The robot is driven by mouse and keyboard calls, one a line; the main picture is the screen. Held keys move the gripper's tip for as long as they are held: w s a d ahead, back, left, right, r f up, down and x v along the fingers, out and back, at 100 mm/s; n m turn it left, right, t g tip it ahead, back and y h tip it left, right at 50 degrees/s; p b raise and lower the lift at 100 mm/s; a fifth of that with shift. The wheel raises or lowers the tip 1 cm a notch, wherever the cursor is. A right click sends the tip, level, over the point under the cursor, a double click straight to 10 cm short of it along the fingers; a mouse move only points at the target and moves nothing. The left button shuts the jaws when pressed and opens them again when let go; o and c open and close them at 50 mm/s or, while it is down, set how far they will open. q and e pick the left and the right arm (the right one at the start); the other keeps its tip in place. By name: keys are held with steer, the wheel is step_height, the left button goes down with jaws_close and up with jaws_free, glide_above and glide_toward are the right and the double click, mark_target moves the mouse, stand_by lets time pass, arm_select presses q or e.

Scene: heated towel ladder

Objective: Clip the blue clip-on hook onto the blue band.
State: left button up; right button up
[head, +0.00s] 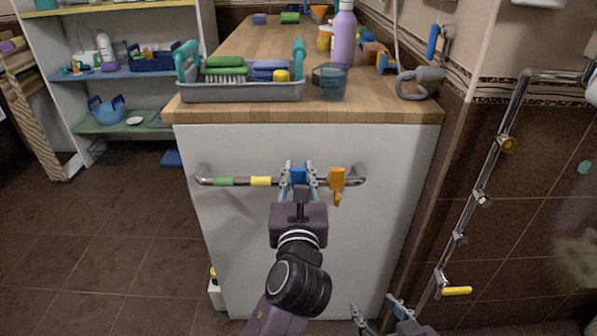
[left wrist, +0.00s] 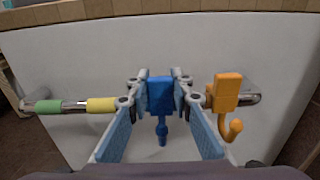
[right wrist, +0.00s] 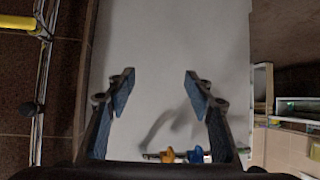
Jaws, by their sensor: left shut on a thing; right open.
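The blue clip-on hook (head: 298,177) is between the fingers of my left gripper (head: 299,174), at the chrome rail (head: 206,181) on the white cabinet front. In the left wrist view the hook (left wrist: 161,97) is upright with its stem hanging down, and my left gripper (left wrist: 160,88) is shut on it. I cannot tell whether the hook is around the rail or just in front of it. No blue band shows apart from the hook; that stretch of rail is hidden. The hook also shows in the right wrist view (right wrist: 196,155). My right gripper (right wrist: 158,76) is open and empty, low at the right.
An orange hook (head: 337,181) hangs on the rail right of the blue hook. Green (head: 223,181) and yellow (head: 261,181) bands are on its left. A grey caddy (head: 240,92) and a cup (head: 330,82) stand on the counter above. A wall ladder (head: 484,190) is at right.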

arm_select(q)
jaws_close()
arm_select(e)
steer(key=shift+s, duration=0.1)
arm_select(q)
steer(key=shift+r+p, duration=0.35)
steer(key=shift+p, duration=0.05)
steer(key=shift+r+p, duration=0.4)
steer(key=shift+p, duration=0.25)
steer(key=shift+r+p, duration=0.3)
steer(key=shift+p, duration=0.1)
steer(key=shift+r+p, duration=0.35)
steer(key=shift+p, duration=0.1)
arm_select(e)
steer(key=s+d+f+g+h, duration=0.1)
steer(key=s+d+f+g, duration=0.1)
steer(key=s, duration=0.5)
steer(key=s+d+f+g+h, duration=0.1)
steer(key=s+d+f+g, duration=0.2)
steer(key=s+f+g, duration=0.2)
steer(key=shift+s+g, duration=0.4)
steer(key=shift+s, duration=0.95)
arm_select(q)
steer(key=shift+s, duration=0.1)
